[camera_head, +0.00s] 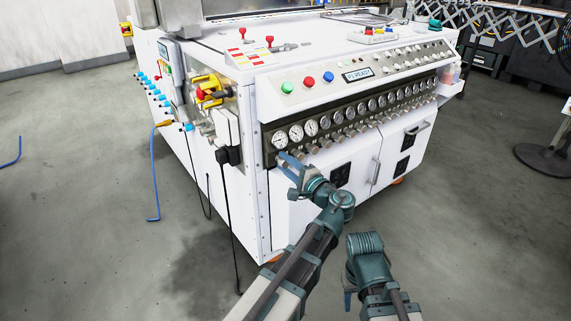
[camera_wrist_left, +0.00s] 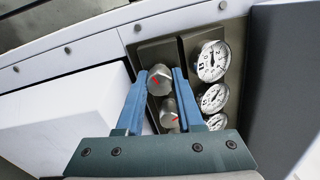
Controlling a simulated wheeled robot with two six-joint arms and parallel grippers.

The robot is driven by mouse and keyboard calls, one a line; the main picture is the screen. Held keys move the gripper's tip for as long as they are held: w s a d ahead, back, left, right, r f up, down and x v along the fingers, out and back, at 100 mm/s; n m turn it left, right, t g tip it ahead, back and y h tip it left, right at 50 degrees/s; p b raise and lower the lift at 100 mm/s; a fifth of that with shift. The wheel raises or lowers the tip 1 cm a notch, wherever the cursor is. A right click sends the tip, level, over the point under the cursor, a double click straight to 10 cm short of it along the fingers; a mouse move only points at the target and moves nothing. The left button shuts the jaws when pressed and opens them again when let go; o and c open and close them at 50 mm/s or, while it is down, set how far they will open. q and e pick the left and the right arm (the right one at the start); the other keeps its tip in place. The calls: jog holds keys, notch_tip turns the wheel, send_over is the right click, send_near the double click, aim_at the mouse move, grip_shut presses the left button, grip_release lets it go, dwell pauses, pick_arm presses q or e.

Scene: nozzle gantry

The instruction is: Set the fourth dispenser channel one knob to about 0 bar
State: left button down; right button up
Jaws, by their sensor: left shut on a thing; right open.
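A row of round white gauges (camera_head: 295,132) with small grey knobs (camera_head: 326,143) below them runs along the white machine's front. My left gripper (camera_head: 284,157) is at the near left end of this row. A second knob (camera_wrist_left: 169,115) shows between the fingers, nearer the palm. My right gripper (camera_head: 347,299) is low, away from the panel, and open.
Above the gauges is a sloped panel with green, red and blue buttons (camera_head: 308,82) and a small display (camera_head: 357,74). Cabinet doors with a handle (camera_head: 375,170) are below. A black cable (camera_head: 228,190) hangs at the left corner. The floor in front is clear.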

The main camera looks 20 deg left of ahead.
pick_arm(q)
jog(key=shift+n, duration=2.3)
jog(key=shift+s, duration=0.1)
jog(key=c, duration=0.5)
grip_release()
jog(key=shift+c, duration=0.2)
